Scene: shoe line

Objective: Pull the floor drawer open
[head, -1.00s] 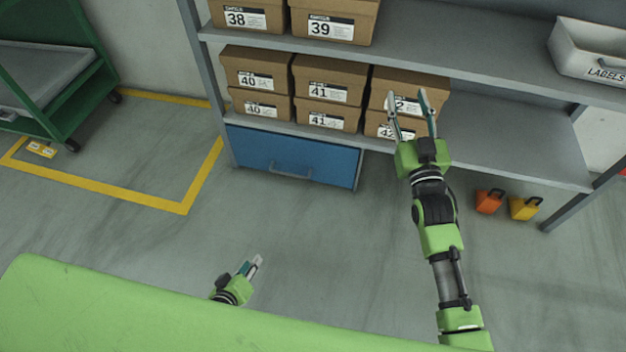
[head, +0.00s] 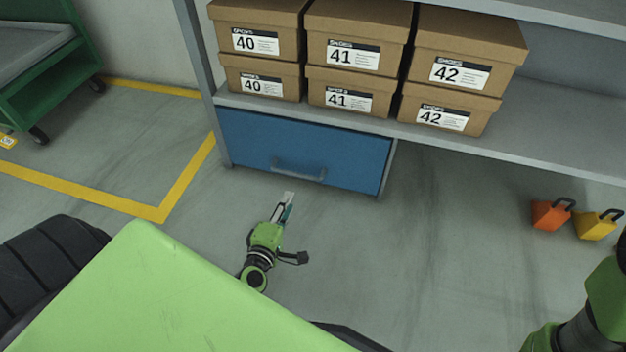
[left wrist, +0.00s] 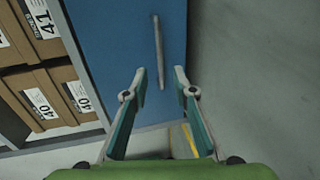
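The blue floor drawer (head: 340,160) sits under the bottom shelf of the rack and looks closed. Its grey bar handle (head: 298,170) runs across the front. My left gripper (head: 288,198) is just in front of and below the handle in the head view, apart from it. In the left wrist view the left gripper (left wrist: 158,78) is open, with the fingers spread and empty. The handle (left wrist: 158,52) stands ahead, in line with the gap between the fingertips. My right arm shows at the lower right edge of the head view; its gripper is out of the picture.
Shoe boxes (head: 355,55) stand stacked on the shelf (head: 420,132) above the drawer. An orange weight-like item (head: 550,214) and a yellow one (head: 596,226) stand on the floor at right. A green cart (head: 50,80) is at far left. The floor before the drawer is clear.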

